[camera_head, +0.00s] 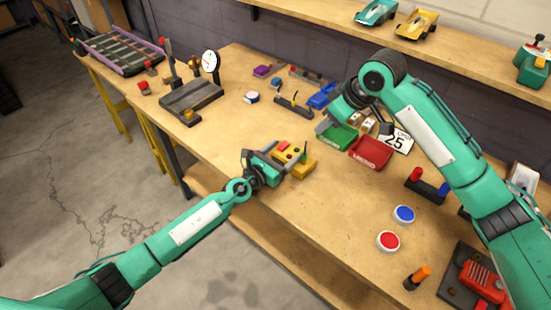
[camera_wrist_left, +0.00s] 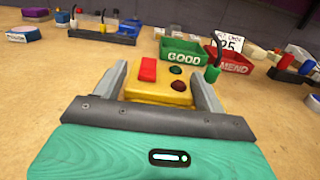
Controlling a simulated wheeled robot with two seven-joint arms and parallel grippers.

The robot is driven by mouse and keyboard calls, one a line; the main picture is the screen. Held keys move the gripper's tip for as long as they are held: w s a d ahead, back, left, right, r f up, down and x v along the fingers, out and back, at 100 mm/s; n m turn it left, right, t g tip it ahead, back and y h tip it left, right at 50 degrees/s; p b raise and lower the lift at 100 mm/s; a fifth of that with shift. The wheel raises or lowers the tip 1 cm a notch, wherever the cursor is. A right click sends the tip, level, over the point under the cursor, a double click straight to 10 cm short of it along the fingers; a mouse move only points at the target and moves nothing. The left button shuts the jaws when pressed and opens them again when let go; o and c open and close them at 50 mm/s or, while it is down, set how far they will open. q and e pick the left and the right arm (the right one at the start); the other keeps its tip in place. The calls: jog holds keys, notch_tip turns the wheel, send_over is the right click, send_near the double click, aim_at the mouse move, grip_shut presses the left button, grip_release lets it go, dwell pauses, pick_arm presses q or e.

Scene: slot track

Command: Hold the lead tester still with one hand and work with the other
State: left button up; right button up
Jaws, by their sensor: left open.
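The lead tester, a yellow box (camera_head: 299,163) with a red block and small green and red round parts on top, sits near the bench's front edge. In the left wrist view the tester (camera_wrist_left: 158,88) lies between the two fingers of my left gripper (camera_wrist_left: 160,80). That gripper (camera_head: 272,163) is open around it; I cannot tell if either finger touches. A black lead with a green end (camera_wrist_left: 212,72) stands at the tester's right side. My right gripper (camera_head: 345,117) is above the green GOOD bin (camera_head: 338,138); its fingertips are not clear.
The red MEND bin (camera_head: 371,152) and a card reading 25 (camera_head: 398,141) stand right of the green bin. A dark rack (camera_head: 292,108) is behind. Blue (camera_head: 403,214) and red (camera_head: 388,240) round buttons lie front right. Bench left of the tester is clear.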

pick_arm(q)
jog(key=shift+w+d, duration=0.15)
jog(key=c, duration=0.6)
jog(key=o, duration=0.9)
jog(key=shift+c, duration=0.4)
jog(key=c, duration=0.8)
